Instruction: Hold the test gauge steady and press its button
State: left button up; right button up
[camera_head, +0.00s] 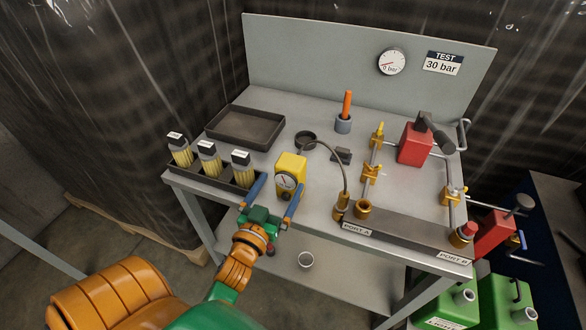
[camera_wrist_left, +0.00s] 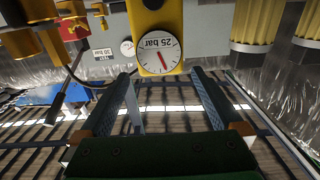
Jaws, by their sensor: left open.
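The test gauge (camera_head: 291,172) is a yellow block with a round white dial, standing upright near the front edge of the bench. In the left wrist view the gauge (camera_wrist_left: 156,14) appears upside down, its dial marked 25 bar with a red needle. My left gripper (camera_head: 281,183) is open in front of the gauge, one blue finger toward each side of it. In the left wrist view the gripper (camera_wrist_left: 163,74) has nothing between its fingers, and the dial sits just beyond the fingertips. I cannot make out the gauge's button. My right gripper is not in view.
A rack (camera_head: 243,188) of yellow-ribbed pieces stands close left of the gauge. A dark tray (camera_head: 245,128) lies behind it. A hose (camera_head: 340,165) arcs from a dark ring to the port block (camera_head: 408,228) at right. Red-handled valves and brass fittings fill the right side.

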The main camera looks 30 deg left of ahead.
aim_at(295, 158)
pick_arm(q)
jog(key=x, duration=0.9)
jog(key=shift+w+a, duration=0.1)
jog(key=shift+w, duration=0.25)
jog(key=shift+w+a, duration=0.1)
jog(key=shift+w, duration=0.4)
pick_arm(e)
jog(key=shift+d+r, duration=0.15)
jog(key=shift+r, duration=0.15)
pick_arm(q)
jog(key=c, duration=1.5)
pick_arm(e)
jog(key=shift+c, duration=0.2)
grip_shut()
pick_arm(q)
jog(key=shift+f, duration=0.1)
